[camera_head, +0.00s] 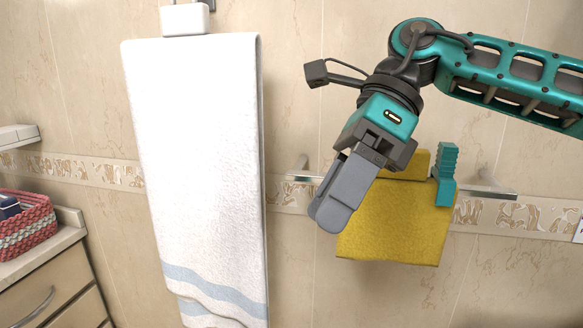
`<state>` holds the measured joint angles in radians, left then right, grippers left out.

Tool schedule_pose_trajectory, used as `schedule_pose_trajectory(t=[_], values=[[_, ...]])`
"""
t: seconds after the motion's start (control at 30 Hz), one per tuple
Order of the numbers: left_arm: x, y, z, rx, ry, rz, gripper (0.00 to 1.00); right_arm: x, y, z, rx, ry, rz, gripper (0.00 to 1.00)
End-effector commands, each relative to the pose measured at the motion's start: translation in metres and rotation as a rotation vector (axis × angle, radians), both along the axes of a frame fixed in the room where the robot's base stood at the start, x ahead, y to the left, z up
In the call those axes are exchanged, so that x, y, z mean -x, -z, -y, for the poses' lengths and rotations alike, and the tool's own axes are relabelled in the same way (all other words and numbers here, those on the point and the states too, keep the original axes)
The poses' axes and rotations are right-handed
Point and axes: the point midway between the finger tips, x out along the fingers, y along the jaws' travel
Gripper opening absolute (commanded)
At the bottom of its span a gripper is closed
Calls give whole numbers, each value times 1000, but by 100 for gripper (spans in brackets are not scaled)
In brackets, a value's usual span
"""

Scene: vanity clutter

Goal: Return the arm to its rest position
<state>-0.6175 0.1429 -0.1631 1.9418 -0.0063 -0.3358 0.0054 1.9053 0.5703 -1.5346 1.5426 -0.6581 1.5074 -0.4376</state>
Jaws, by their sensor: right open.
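My right arm comes in from the upper right. Its gripper (333,212) hangs in the air with its grey fingers pointing down and left. It is open, though the fingers overlap in this view and the gap hardly shows. Nothing shows between the fingers. A yellow towel (390,233) hangs on a metal wall bar behind the gripper. The gripper covers part of the towel's upper left, and I cannot tell how far apart they are. A teal ridged piece (446,178) sits at the towel's upper right edge. My left gripper is not in view.
A long white towel (195,150) with blue stripes hangs from a wall holder (185,20) left of the gripper. A red woven basket (25,228) stands on a counter (40,254) with drawers at far left. The metal bar (500,193) sticks out from the tiled wall.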

Motion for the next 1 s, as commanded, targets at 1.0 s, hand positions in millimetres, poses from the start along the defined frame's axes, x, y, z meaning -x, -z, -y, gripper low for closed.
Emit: schedule_pose_trajectory(t=[1.0], values=[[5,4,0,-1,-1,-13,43,-53,101,-81,-1121,912,-1588,65]])
